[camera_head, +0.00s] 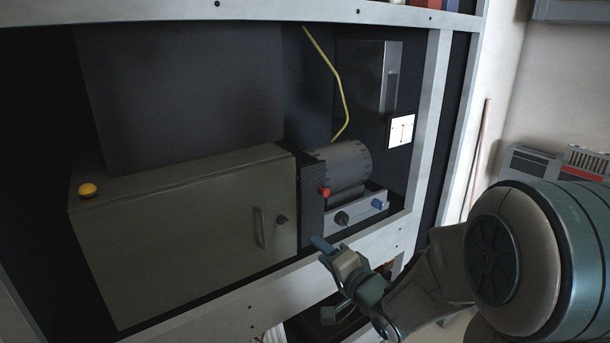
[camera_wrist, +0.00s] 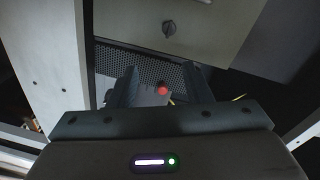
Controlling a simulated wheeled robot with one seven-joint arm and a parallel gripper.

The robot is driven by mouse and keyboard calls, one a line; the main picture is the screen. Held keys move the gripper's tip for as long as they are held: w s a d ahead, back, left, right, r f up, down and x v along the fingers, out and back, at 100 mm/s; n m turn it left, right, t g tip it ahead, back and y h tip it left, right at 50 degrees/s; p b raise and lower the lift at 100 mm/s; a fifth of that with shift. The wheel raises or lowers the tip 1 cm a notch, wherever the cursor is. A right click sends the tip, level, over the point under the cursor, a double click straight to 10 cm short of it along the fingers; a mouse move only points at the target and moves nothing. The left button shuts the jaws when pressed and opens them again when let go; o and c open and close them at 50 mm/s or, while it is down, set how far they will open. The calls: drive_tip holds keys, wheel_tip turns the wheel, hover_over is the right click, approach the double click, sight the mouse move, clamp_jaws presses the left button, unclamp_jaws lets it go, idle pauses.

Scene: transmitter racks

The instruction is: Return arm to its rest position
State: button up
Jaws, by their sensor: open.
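My gripper (camera_head: 325,250) is in front of the rack's lower rail in the head view, just below and left of a small control panel (camera_head: 357,212). My arm reaches in from the right side of that view. In the wrist view my gripper (camera_wrist: 165,82) shows two dark fingers spread apart with nothing held between them. A red knob (camera_wrist: 162,90) shows in the gap between the fingers, in front of a perforated plate. The red knob (camera_head: 325,191) also shows in the head view, above the gripper. I cannot tell the exact distance between fingers and knob.
A closed olive cabinet (camera_head: 185,235) with a handle and a yellow button (camera_head: 87,190) stands left of the gripper. A grey cylinder (camera_head: 347,163) sits behind the panel. The metal rail (camera_head: 235,310) and upright post (camera_head: 427,120) border the bay. A grey device (camera_head: 535,163) stands at right.

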drive_tip(key=s+d+r+n+g+h+p, duration=0.35)
drive_tip(key=s+d+g+h+p, duration=0.2)
drive_tip(key=d+h, duration=0.4)
drive_tip(key=s+r+n+g+p, duration=0.2)
drive_tip(key=s+g, duration=0.1)
drive_tip(key=s, duration=0.5)
drive_tip(key=s+r+n+g+p, duration=0.2)
drive_tip(key=s+g, duration=0.1)
drive_tip(key=s, duration=0.6)
drive_tip(key=shift+r+y, duration=0.15)
drive_tip(key=shift+y, duration=0.2)
drive_tip(key=shift+g, duration=0.25)
